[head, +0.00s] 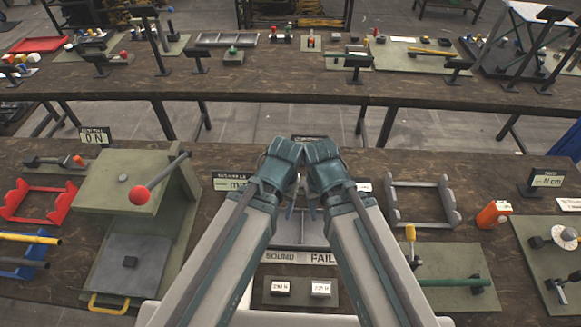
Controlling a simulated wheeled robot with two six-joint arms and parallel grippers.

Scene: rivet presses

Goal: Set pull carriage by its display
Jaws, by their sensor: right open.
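My two arms come together in the middle of the head view. My left gripper (289,208) and right gripper (312,208) point down side by side over a grey tray; their thin fingertips show just below the teal wrists. The right one is open and nothing shows between its fingers. The left one's finger gap is too small to tell. A pull carriage cannot be picked out for certain; the wrists hide the bench behind them. A display (232,183) reading "m…" is partly covered by my left arm. Another display (547,178) at the right reads "N cm".
A green press with a red-knobbed lever (139,195) stands at the left, beside a red rack (40,200). The tray labelled "SOUND" and "FAIL" (300,257) lies below my grippers.

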